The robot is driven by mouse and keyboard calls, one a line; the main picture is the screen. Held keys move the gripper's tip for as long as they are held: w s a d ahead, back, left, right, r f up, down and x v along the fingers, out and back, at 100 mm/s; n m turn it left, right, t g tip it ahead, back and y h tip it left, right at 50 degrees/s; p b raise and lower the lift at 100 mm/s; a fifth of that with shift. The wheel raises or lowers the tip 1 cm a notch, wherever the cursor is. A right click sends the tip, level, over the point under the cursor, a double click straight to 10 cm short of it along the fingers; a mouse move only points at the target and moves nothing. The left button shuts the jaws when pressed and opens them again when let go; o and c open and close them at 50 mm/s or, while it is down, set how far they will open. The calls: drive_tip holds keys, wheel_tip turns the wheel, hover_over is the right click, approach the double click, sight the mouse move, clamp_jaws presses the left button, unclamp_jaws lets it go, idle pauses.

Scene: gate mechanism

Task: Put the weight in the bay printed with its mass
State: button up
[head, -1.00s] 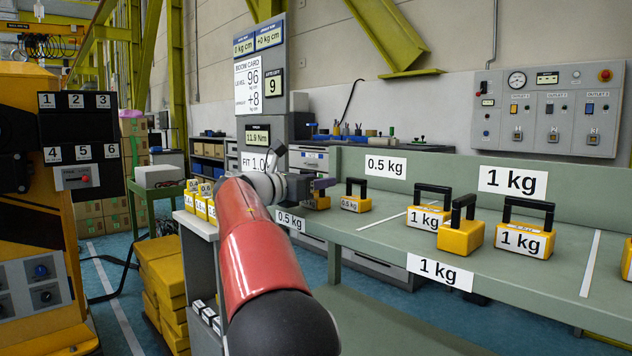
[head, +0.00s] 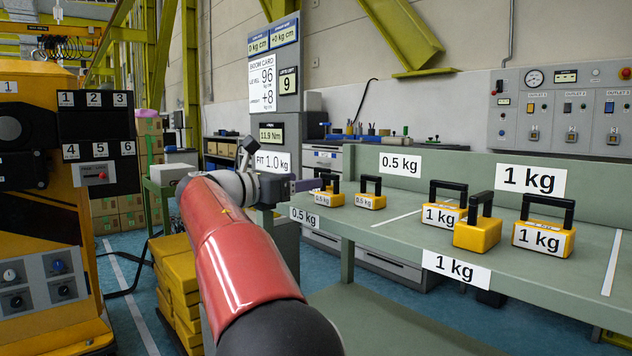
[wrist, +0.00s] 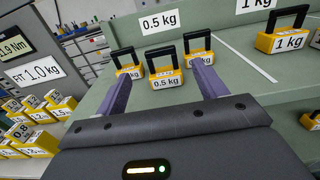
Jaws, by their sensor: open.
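My gripper (wrist: 160,70) is open, its two purple fingers apart and empty. In the wrist view a yellow 0.5 kg weight (wrist: 166,80) with a black handle stands upright on the green bench, ahead of the gap between the fingertips. Two more small yellow weights stand beside it, one at left (wrist: 130,71) and one behind at right (wrist: 199,58). The 0.5 kg bay is marked by a wall sign (head: 400,165) and a front-edge sign (head: 304,217). In the head view my gripper (head: 308,185) is just left of a 0.5 kg weight (head: 328,199).
The 1 kg bay, with wall sign (head: 531,179), holds larger weights, including one at right (head: 543,239). White lines divide the bench (head: 585,262). A "FIT 1.0 kg" sign (wrist: 32,74) stands left, above a rack of several yellow weights (wrist: 30,125). A yellow cabinet (head: 40,240) is far left.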

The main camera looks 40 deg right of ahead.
drive_tip(key=a, duration=0.2)
drive_tip(key=shift+s+a, duration=0.1)
drive_tip(key=shift+a, duration=0.2)
drive_tip(key=s+f+m+y, duration=0.1)
drive_tip(key=f, duration=0.1)
drive_tip(key=s+f+t+y, duration=0.1)
drive_tip(key=s+f, duration=0.1)
drive_tip(key=s+f+m+y, duration=0.1)
drive_tip(key=f+y, duration=0.1)
drive_tip(key=shift+s+a+m+t, duration=0.3)
drive_tip(key=shift+s+t, duration=0.05)
drive_tip(key=shift+t, duration=0.05)
drive_tip(key=s+a+f+m+t+y, duration=0.1)
drive_tip(key=s+a+f+m+y, duration=0.6)
drive_tip(key=s+a+f, duration=0.3)
drive_tip(key=s+a+f+m+t+y, duration=0.1)
drive_tip(key=s+a+f+m+y, duration=0.6)
drive_tip(key=f, duration=0.9)
drive_tip(key=s+a+m, duration=0.2)
drive_tip(key=s+a, duration=0.2)
drive_tip(key=s, duration=0.1)
drive_tip(key=shift+s+f+t, duration=0.25)
drive_tip(key=shift+s+t, duration=0.05)
drive_tip(key=shift+a, duration=0.1)
